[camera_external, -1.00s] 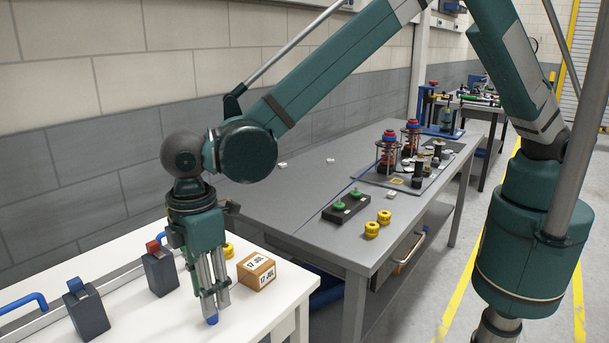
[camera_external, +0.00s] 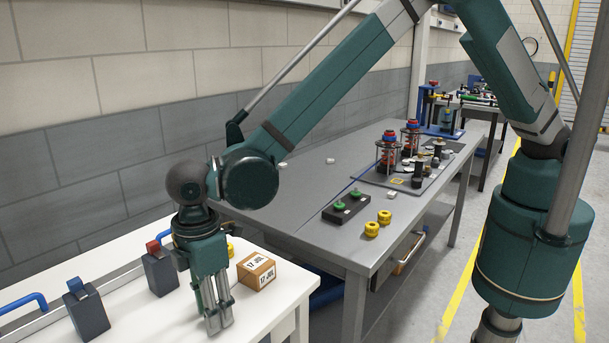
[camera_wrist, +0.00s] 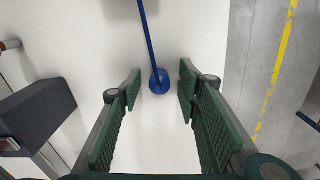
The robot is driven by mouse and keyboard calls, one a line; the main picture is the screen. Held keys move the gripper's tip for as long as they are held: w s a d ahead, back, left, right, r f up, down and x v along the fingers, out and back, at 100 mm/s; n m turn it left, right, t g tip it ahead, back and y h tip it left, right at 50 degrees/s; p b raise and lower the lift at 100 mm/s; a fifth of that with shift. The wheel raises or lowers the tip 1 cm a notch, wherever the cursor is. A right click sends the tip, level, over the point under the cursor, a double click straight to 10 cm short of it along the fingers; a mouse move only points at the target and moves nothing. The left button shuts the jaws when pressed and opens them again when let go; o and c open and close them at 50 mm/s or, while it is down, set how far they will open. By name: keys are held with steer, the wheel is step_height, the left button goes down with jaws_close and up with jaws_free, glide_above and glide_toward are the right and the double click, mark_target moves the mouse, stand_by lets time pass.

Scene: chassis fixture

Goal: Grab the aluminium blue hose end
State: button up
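The blue hose end (camera_wrist: 160,84) is a round blue piece on the white tabletop, with a thin blue hose running up from it in the wrist view. I cannot tell any aluminium part. My gripper (camera_wrist: 160,92) is open, with one green ribbed finger on each side of the hose end and visible gaps to both. In the external view my gripper (camera_external: 216,322) points down, low over the white table. The hose end is hidden by the fingers there.
A dark block (camera_wrist: 38,112) stands left of my gripper. The table edge lies to the right.

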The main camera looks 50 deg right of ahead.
steer(key=c, duration=1)
steer(key=shift+r, duration=0.15)
steer(key=shift+r, duration=4.85)
